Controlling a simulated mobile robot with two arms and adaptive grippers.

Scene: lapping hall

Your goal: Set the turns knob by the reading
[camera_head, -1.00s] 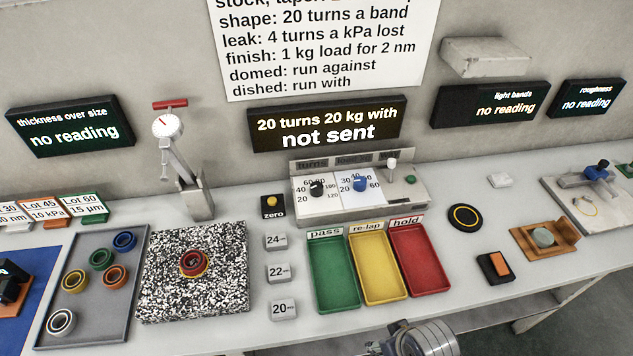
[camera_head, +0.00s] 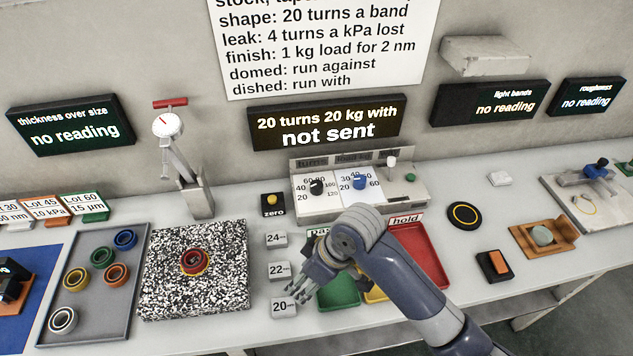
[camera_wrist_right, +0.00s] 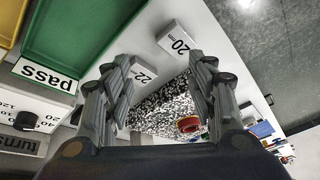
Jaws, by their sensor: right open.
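The turns knob (camera_head: 316,187) is a black knob on a white dial at the left of the grey control box (camera_head: 330,212); it also shows at the left of the right wrist view (camera_wrist_right: 27,121). A blue knob (camera_head: 360,183) sits beside it. The display (camera_head: 327,125) reads "20 turns 20 kg with, not sent". The thickness (camera_head: 70,126), light bands (camera_head: 490,102) and roughness (camera_head: 587,99) displays read "no reading". My right gripper (camera_head: 312,282) is open and empty, over the bench near the 20 block and green tray, nearer the front than the knob. My left gripper is out of view.
Pass (camera_head: 338,296), re-lap and hold (camera_head: 425,255) trays lie partly under my right arm. Weight-like blocks (camera_head: 282,307) stand left of them. A red and yellow ring (camera_head: 195,261) rests on the speckled plate (camera_head: 170,295). A small lever (camera_head: 392,163) stands on the control box.

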